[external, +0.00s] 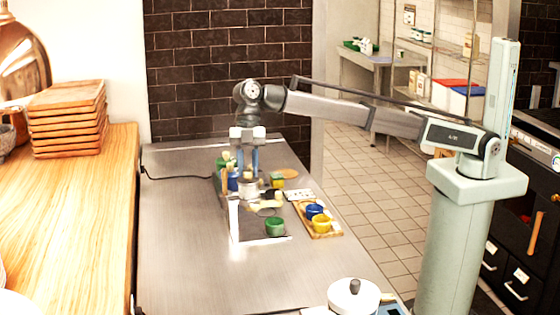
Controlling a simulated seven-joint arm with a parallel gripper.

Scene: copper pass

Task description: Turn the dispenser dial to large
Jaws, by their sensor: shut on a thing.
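The dispenser (234,220) looks like a low metal unit with a bright upright panel, standing on the steel counter (180,240). A pale grey round part (248,188), which looks like its dial, sits at its top. My gripper (247,172) points straight down over this part, its two blue fingers close together. The fingers are shut on what appears to be the dial. The fingertips and the grip are small and partly lost among nearby items. The dial's setting and any size marks are too small to read.
A green cup (275,227) stands right beside the dispenser. Blue (314,210) and yellow (321,224) cups are on a wooden board to the right. A pot with a lid (354,297) is at the front. Stacked wooden trays (68,118) stand left. The counter's front left is clear.

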